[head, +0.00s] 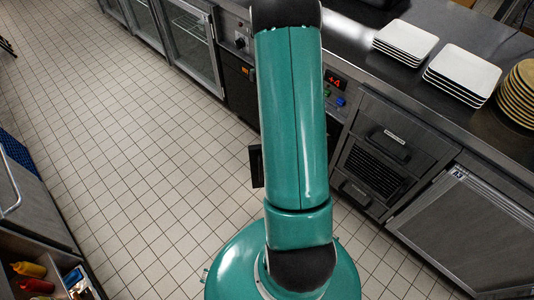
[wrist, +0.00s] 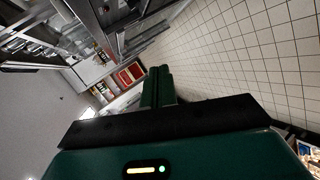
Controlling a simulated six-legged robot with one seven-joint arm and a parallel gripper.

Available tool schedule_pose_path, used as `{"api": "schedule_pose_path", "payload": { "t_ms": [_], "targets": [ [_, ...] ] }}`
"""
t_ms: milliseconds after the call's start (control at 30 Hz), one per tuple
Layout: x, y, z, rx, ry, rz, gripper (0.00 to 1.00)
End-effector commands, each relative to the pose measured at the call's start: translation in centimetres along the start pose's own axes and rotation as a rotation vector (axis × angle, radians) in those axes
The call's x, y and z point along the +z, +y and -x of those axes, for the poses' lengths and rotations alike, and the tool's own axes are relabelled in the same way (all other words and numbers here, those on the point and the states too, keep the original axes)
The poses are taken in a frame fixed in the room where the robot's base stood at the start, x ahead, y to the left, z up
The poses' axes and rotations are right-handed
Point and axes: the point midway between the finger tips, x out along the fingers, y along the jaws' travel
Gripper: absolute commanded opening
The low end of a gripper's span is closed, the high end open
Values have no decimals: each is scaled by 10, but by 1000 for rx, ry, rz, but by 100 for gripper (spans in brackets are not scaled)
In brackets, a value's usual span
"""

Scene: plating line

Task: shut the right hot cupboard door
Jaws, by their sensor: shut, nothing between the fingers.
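My gripper (wrist: 158,70) shows in the wrist view with its two green fingers together, shut and empty, over tiled floor. In the head view my green arm hides the gripper's fingers. Glass-fronted steel cupboard doors (head: 193,45) stand in the line at the upper left of the head view. A steel door (head: 465,238) with a small label is at the lower right. I cannot tell which of these is the right hot cupboard door, or whether it stands ajar. No contact between my gripper and a door shows.
The steel counter (head: 350,45) holds white plate stacks (head: 462,72) and a tan plate stack (head: 520,95). The tiled floor (head: 130,150) between is clear. Red containers (wrist: 130,73) show in the wrist view.

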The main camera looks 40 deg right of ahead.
Motion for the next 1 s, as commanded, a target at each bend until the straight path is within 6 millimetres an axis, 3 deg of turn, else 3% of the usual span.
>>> {"api": "schedule_pose_path", "payload": {
  "t_ms": [33,200,467,700,800,900,1000],
  "targets": [
    [17,-25,-11,-1,21,33,0],
    [56,-96,-29,40,120,151,0],
    [95,-223,-23,144,282,268,0],
    [100,-342,16,299,415,300,0],
    [94,-380,37,370,452,297,0],
    [89,-406,53,425,473,289,0],
    [86,-418,62,458,482,285,0]
  ]
}}
